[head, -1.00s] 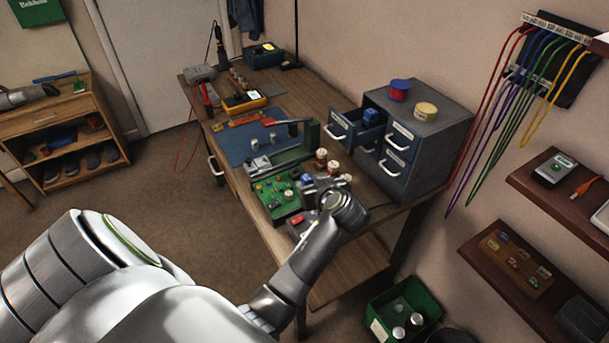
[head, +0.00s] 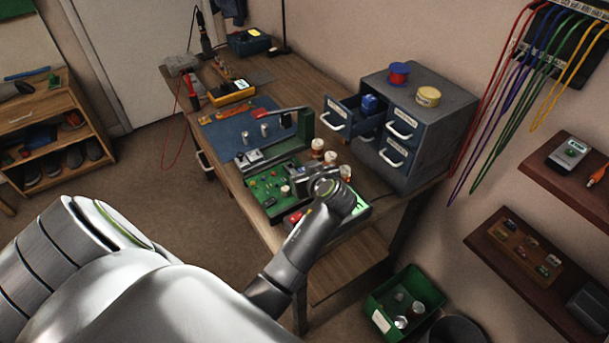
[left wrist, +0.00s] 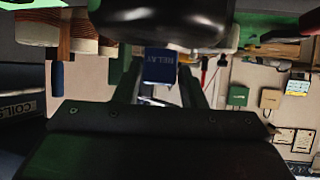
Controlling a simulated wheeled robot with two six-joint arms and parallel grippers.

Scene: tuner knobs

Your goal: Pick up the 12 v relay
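A blue block marked RELAY (left wrist: 160,66) sits between my left fingers in the left wrist view, filling the gap with both fingers against its sides. My left gripper (head: 303,174) is over the right end of the green circuit board (head: 262,190) in the head view; its hand and wrist hide the held block there. Whether the block is clear of the board cannot be told. Another blue block (head: 370,104) sits in the open drawer (head: 338,122) of the grey cabinet. My right gripper is out of view.
Several small jars (head: 318,148) stand close behind the left gripper, beside the cabinet (head: 425,115). A device with a red button (head: 296,217) lies under my wrist at the bench front. A blue mat (head: 240,137) lies farther back. A green bin (head: 405,302) stands on the floor.

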